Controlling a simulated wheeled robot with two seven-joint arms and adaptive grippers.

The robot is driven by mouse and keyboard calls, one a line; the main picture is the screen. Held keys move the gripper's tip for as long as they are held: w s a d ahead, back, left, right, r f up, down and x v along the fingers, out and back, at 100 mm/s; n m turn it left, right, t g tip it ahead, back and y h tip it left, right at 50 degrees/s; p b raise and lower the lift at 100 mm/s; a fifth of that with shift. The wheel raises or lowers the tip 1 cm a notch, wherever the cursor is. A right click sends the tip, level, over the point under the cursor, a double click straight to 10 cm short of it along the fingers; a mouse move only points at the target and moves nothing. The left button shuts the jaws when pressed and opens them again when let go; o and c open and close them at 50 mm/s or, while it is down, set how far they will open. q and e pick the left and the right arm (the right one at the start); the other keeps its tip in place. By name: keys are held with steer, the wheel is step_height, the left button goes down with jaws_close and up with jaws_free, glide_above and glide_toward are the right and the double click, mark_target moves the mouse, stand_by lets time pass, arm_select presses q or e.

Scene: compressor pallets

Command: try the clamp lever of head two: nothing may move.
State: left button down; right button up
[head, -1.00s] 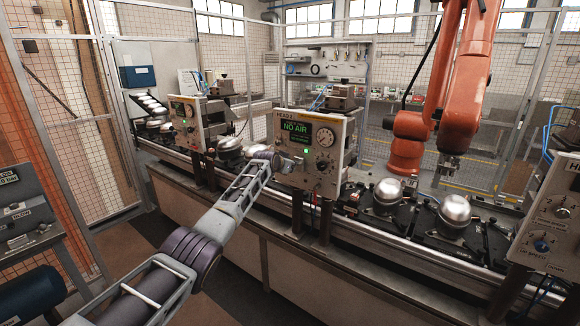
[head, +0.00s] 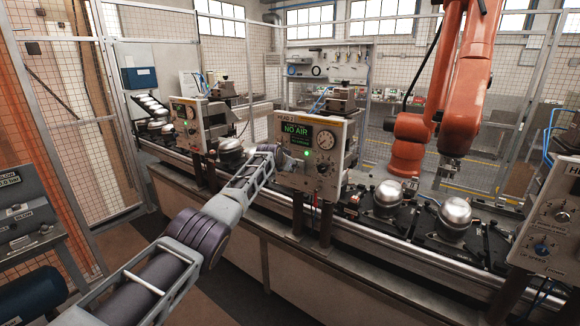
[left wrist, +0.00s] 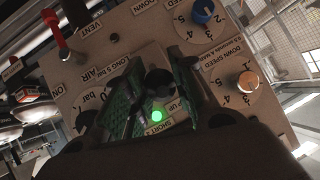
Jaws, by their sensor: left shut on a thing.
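The head two panel (head: 336,150) stands on the line in the middle of the head view, with a screen reading NO AIR (head: 297,135) and a lit green lamp (head: 306,154). My left gripper (head: 292,162) is at the panel's lower left. In the left wrist view, its green-padded fingers (left wrist: 150,92) are shut on a dark control (left wrist: 158,80) on the panel face. The fingers hide much of it, and I cannot tell if it is the clamp lever. A red-handled lever (left wrist: 54,28) stands apart from the fingers. My right gripper is not in view.
Steel domes (head: 455,216) rest on black fixtures along the line. Another control box (head: 552,215) stands at right, and an orange robot arm (head: 460,80) stands behind the line.

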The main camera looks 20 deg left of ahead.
arm_select(q)
steer(key=shift+r, duration=0.15)
steer(key=c, duration=1.1)
jaws_free()
steer(key=shift+c, duration=0.2)
steer(key=shift+s+r, duration=0.1)
steer(key=shift+s, duration=0.2)
steer(key=v, duration=1.1)
stand_by(0.4)
steer(key=shift+r, duration=0.1)
stand_by(0.4)
